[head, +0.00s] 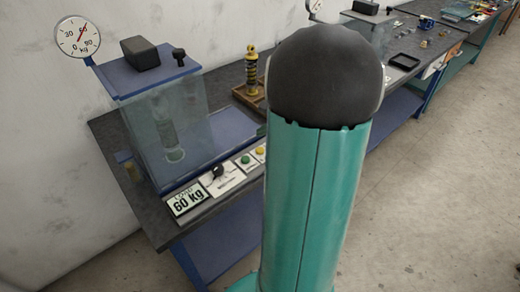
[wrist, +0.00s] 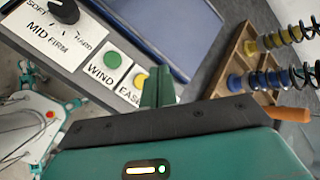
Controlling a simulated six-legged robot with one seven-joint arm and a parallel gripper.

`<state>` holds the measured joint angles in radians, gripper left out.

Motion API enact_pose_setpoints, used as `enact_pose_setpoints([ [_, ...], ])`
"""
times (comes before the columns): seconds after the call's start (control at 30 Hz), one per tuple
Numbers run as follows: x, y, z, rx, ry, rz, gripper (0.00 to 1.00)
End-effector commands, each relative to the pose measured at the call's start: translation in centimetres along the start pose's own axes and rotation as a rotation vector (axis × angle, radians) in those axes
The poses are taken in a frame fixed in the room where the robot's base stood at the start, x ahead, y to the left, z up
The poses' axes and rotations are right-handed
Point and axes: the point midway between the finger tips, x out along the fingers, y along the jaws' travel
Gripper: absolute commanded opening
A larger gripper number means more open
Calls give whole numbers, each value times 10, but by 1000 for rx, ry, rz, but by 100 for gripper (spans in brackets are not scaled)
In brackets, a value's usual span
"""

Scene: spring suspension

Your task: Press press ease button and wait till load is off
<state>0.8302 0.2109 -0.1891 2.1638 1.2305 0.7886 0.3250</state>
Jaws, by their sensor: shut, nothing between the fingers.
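The press (head: 168,125) is a blue frame with clear walls on the bench, with a spring unit standing inside. The yellow ease button (wrist: 141,80) is partly hidden by my gripper in the wrist view. The green wind button (wrist: 112,59) is beside it. My gripper (wrist: 159,88) is shut and empty, its tip at the right side of the ease button. Whether it touches the button I cannot tell.
A knob (wrist: 64,11) marked soft, mid, firm and hard sits left of the buttons. A wooden tray (wrist: 235,60) with springs stands to the right. My arm hides much of the head view.

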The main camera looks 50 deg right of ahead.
Motion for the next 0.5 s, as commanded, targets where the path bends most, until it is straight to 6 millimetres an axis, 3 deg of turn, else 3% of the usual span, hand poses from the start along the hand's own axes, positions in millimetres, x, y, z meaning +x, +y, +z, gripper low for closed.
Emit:
enact_pose_setpoints([
  [0.2,20,16,-14,4,0,2,0],
  [0.5,31,23,-22,1,0,0,0],
])
